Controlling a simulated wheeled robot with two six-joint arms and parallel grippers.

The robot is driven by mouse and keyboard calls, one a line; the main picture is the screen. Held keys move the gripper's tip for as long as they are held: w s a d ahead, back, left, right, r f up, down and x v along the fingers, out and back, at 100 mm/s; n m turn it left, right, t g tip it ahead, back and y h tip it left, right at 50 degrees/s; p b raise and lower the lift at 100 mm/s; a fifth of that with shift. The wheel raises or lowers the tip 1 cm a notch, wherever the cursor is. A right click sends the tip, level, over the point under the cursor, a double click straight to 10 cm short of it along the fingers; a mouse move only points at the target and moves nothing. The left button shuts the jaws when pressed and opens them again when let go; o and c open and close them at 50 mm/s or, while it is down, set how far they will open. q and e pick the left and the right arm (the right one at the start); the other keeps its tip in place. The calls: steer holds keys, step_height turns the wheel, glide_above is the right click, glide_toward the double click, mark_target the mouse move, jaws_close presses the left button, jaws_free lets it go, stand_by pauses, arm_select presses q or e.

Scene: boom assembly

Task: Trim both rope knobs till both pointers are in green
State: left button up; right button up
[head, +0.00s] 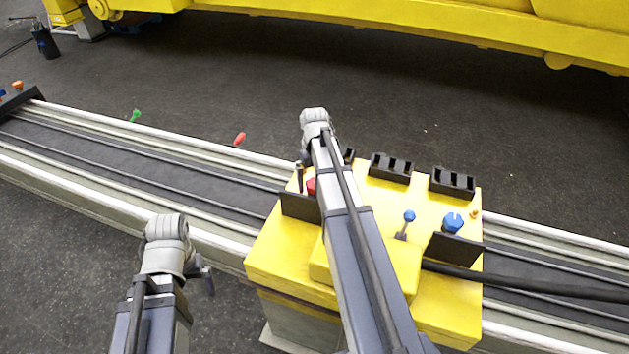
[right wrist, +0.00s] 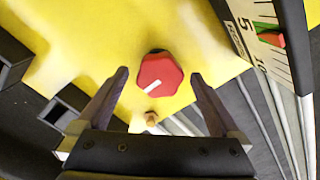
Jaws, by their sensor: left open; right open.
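A red knob (right wrist: 160,78) with a white mark stands on the yellow console, between the fingertips of my open right gripper (right wrist: 159,82) in the right wrist view. I see no clear contact. In the head view the red knob (head: 311,186) is partly hidden by my right arm. A blue knob (head: 453,222) with a white mark stands at the console's right. A scale (right wrist: 265,30) shows a green band and a red pointer (right wrist: 272,39) at or by its lower edge; I cannot tell if it is inside. My left gripper (head: 204,276) is open and empty, left of the console.
The yellow console (head: 270,255) stands over a long rail (head: 130,160). A small blue-topped lever (head: 409,216) stands near the blue knob. Black plates (head: 455,248) and black slotted blocks (head: 391,168) rise from the console. A small orange peg (right wrist: 151,117) is close to the red knob.

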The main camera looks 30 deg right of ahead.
mark_target(314, 183)
steer(key=shift+r+p, duration=3.9)
steer(key=shift+r, duration=0.05)
steer(key=shift+f, duration=0.2)
step_height(314, 183, down, 8)
steer(key=b, duration=0.8)
steer(key=shift+r, duration=0.15)
steer(key=shift+r, duration=0.1)
